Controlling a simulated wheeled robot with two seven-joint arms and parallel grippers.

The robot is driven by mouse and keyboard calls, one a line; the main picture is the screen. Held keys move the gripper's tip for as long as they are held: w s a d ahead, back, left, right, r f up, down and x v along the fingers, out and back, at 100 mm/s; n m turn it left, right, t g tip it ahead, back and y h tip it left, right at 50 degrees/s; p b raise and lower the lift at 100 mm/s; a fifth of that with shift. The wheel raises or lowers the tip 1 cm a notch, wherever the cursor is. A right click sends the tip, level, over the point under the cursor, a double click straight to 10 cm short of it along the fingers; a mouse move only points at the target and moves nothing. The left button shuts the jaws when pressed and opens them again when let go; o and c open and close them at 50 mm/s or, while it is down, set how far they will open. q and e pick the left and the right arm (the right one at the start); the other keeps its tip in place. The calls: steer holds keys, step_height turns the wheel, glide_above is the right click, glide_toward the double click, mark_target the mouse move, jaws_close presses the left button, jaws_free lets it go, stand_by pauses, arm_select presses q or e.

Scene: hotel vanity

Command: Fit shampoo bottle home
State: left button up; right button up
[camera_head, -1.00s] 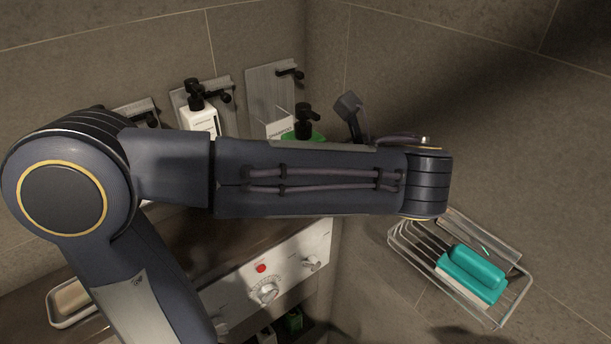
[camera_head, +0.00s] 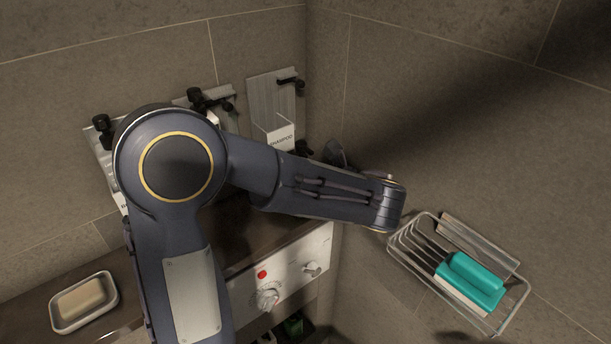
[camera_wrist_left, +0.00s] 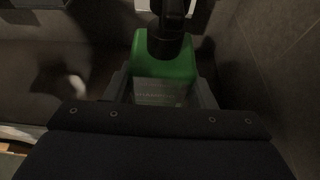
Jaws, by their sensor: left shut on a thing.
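The green shampoo bottle (camera_wrist_left: 166,62) with a black pump top shows in the left wrist view. My left gripper (camera_wrist_left: 160,90) is shut on it, with a finger on each side of its label. In the head view my arm hides nearly all of the bottle; a dark piece, probably its pump (camera_head: 303,148), shows just above the forearm. The wall holder marked SHAMPOO (camera_head: 281,138) is on the back wall near the corner. Its pocket looks empty, and the dark piece is below and right of it. My right gripper is not in view.
Other wall dispensers with black pumps (camera_head: 103,130) stand left, partly behind my arm. A wire basket (camera_head: 405,236) with a teal item (camera_head: 472,279) hangs on the right wall. A soap dish (camera_head: 113,298) lies left. Below is a panel with knobs (camera_head: 267,295).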

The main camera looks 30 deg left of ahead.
arm_select(q)
steer(key=shift+f, duration=0.2)
steer(key=o, duration=1.3)
steer(key=shift+c, duration=0.2)
